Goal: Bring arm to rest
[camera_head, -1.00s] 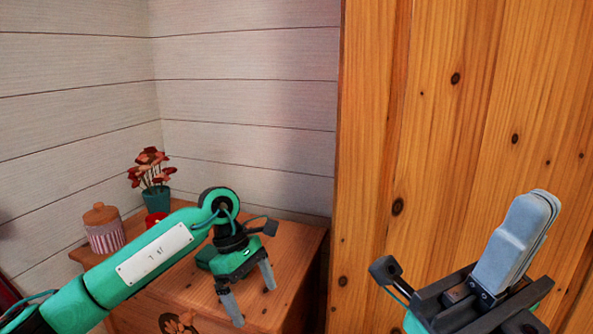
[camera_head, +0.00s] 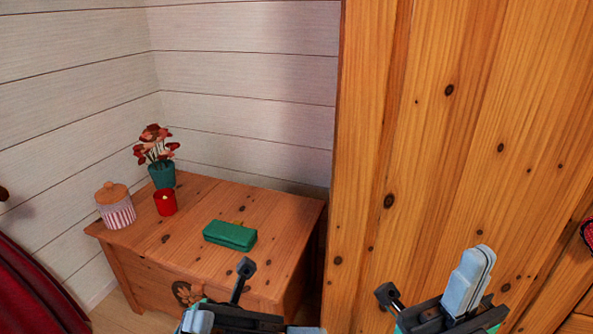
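My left gripper (camera_head: 252,328) is at the bottom edge of the head view, in front of the wooden chest. Its two light grey fingers stand apart with nothing seen between them, and its lower part is cut off by the frame. My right gripper (camera_head: 472,282) is at the lower right, in front of the wooden wardrobe or panel. Its grey fingers point up, lie together and hold nothing that I can see. A green case (camera_head: 230,236) lies flat on the chest top, apart from both grippers.
The wooden chest (camera_head: 262,218) carries a striped jar (camera_head: 116,209) with a wooden lid, a red candle (camera_head: 165,203) and a potted flower (camera_head: 162,176). A tall wooden panel (camera_head: 440,130) fills the right. Red cloth (camera_head: 38,290) hangs at lower left.

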